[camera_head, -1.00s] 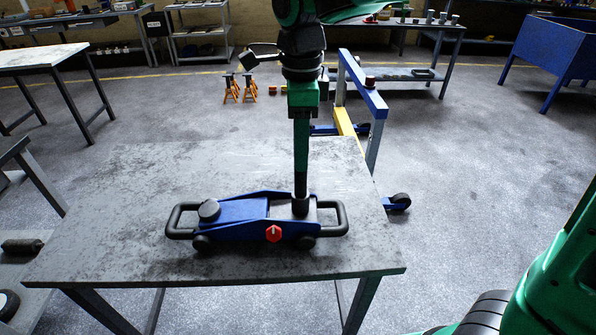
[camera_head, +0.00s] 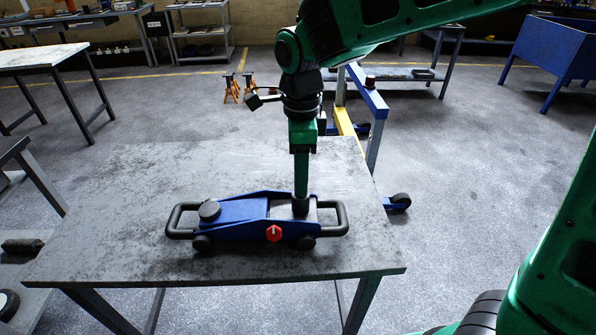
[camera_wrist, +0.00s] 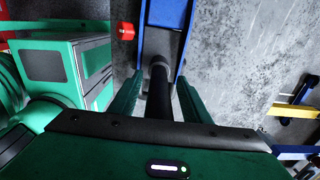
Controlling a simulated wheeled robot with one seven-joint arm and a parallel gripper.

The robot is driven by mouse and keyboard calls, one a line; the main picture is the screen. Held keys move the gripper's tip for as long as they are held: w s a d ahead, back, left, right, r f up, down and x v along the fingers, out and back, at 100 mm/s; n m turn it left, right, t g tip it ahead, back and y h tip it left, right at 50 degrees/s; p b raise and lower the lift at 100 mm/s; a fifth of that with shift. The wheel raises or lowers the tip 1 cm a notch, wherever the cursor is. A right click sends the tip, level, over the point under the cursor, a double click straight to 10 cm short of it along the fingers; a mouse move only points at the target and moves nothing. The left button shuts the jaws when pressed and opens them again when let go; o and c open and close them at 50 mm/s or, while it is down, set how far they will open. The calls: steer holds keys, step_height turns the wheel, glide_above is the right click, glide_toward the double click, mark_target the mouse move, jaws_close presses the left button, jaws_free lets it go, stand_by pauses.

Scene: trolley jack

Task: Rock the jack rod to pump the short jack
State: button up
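The short jack (camera_head: 235,213) is a low blue trolley jack with black loop handles at both ends, a round black pad and a red hexagonal knob (camera_head: 273,233). It lies on the grey worktable. The black jack rod stands upright at its right part; its black lower end (camera_head: 300,207) shows there, and the rod above is mostly hidden by my gripper. My gripper (camera_head: 301,188) points straight down over the rod. In the wrist view, the rod (camera_wrist: 159,95) stands between the two green fingers, with gaps on both sides, so they look open around it. The jack (camera_wrist: 166,14) shows beyond.
The worktable (camera_head: 120,240) has bare room around the jack. A blue and yellow frame (camera_head: 372,100) stands behind its right edge. Orange stands (camera_head: 231,88) are on the floor behind. Another table (camera_head: 40,57) is at left, and a blue bin (camera_head: 560,50) at far right.

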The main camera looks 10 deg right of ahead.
jaws_close()
steer(key=shift+d+f+y, duration=0.1)
steer(key=shift+d+y, duration=0.9)
steer(key=shift+d, duration=0.05)
steer(key=shift+s+d+f+y, duration=0.1)
steer(key=shift+d+f+y, duration=0.15)
steer(key=shift+d+y, duration=0.7)
steer(key=shift+s+d+f+y, duration=0.1)
steer(key=shift+d+f+y, duration=0.1)
steer(key=shift+d+y, duration=0.3)
steer(key=shift+d+f+y, duration=0.2)
steer(key=shift+d+y, duration=0.2)
steer(key=shift+y, duration=0.05)
